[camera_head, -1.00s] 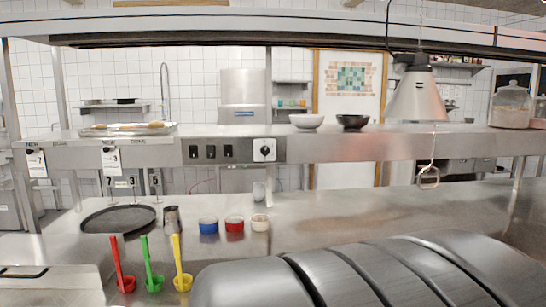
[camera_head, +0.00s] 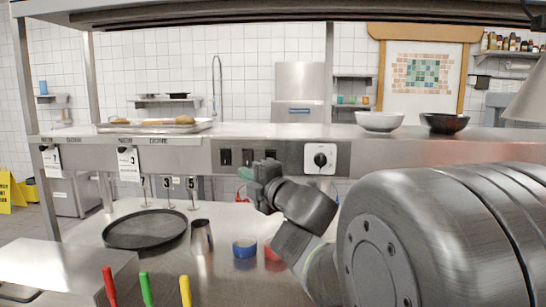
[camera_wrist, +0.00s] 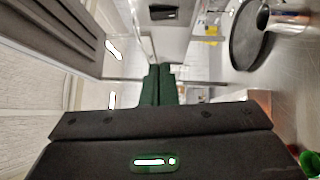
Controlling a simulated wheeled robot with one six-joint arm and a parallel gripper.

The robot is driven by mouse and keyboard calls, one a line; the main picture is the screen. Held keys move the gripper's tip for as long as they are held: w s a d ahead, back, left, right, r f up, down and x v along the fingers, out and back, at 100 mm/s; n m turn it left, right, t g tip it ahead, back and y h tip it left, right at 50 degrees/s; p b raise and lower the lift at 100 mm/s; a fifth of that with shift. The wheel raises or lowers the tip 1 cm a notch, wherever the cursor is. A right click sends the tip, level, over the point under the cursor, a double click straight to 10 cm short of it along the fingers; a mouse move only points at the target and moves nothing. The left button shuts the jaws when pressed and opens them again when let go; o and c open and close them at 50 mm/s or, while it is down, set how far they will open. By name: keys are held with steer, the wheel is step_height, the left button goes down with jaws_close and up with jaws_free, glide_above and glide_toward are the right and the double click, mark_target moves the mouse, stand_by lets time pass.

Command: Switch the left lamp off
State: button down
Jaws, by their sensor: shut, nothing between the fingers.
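My gripper (camera_head: 245,174) is in front of the steel shelf's front panel, just below the black rocker switches (camera_head: 248,157). Its dark green fingers (camera_wrist: 158,86) are closed together with nothing between them in the wrist view. Several black switches sit in a row on the panel, with a round black knob on a white plate (camera_head: 320,159) to their right. I cannot tell whether the fingertips touch the panel. Part of one lamp shade (camera_head: 527,100) shows at the right edge of the head view. Whether it is the left lamp, and whether it is lit, I cannot tell.
The shelf holds a tray of bread (camera_head: 155,126), a white bowl (camera_head: 380,121) and a black bowl (camera_head: 444,122). Below are a round dark pan (camera_head: 145,229), a metal cup (camera_head: 201,236) and blue (camera_head: 245,247) and red containers. Colored handles stand in front.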

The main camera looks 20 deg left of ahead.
steer(key=shift+s+r, duration=0.1)
steer(key=shift+s, duration=0.05)
steer(key=p, duration=0.2)
glide_toward(222, 153)
steer(key=s+a, duration=0.2)
steer(key=a, duration=0.2)
steer(key=shift+w+a+r+p, duration=0.1)
steer(key=shift+w+a+p, duration=0.1)
steer(key=shift+w, duration=0.55)
steer(key=shift+w+a+p, duration=0.15)
steer(key=shift+w+a, duration=0.1)
steer(key=shift+w, duration=0.55)
steer(key=shift+w+a+r+p, duration=0.1)
steer(key=shift+w+a+p, duration=0.1)
steer(key=shift+w, duration=0.55)
steer(key=shift+w+r, duration=0.1)
steer(key=shift+w, duration=0.05)
